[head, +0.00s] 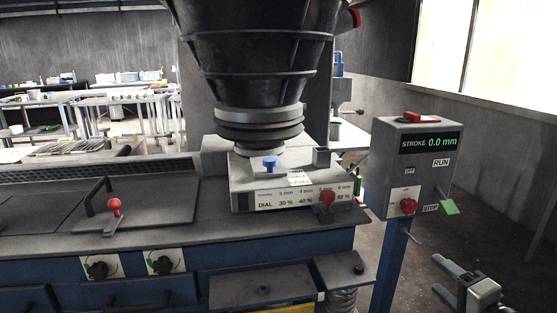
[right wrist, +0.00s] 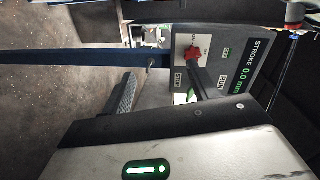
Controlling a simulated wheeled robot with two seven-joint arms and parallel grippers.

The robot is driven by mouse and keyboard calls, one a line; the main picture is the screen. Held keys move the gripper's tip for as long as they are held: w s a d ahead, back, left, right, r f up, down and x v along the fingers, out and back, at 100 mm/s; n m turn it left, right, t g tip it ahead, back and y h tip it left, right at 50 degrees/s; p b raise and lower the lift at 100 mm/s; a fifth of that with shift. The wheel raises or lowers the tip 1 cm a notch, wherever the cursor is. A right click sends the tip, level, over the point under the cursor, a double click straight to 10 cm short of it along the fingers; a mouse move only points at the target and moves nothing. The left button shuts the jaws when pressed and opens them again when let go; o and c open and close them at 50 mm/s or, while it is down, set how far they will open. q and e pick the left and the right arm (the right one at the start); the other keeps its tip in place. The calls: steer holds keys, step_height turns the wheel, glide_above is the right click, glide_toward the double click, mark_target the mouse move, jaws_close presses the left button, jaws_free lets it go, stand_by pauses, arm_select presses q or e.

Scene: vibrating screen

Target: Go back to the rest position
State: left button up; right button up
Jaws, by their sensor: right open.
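My right gripper (head: 440,276) is at the lower right of the head view, open and empty. It is below and to the right of the grey control box (head: 377,170), apart from it. The box display (head: 430,141) reads STROKE 0.0 mm. A red knob (head: 408,206) sits on its front, and a green paddle (head: 446,207) is by the RUN and STOP labels. In the right wrist view the red knob (right wrist: 193,53) shows beyond the open fingers (right wrist: 160,78). My left gripper is not in view.
The vibrating screen's dark hopper (head: 255,50) stands over a grey base with a dial table (head: 300,194). A blue knob (head: 269,163) and red-knobbed levers (head: 114,206) are on the machine. Benches (head: 110,100) stand behind. The floor right of the control box is clear.

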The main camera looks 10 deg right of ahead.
steer(key=s+a+f+n+g, duration=0.3)
steer(key=s+a+f+n, duration=0.5)
steer(key=a, duration=0.3)
steer(key=s+a+f+n+g+y, duration=0.1)
steer(key=s+a+f+n+g, duration=0.2)
steer(key=s+a+f+n, duration=0.6)
steer(key=a+f, duration=0.1)
steer(key=a, duration=0.2)
steer(key=shift+a, duration=0.2)
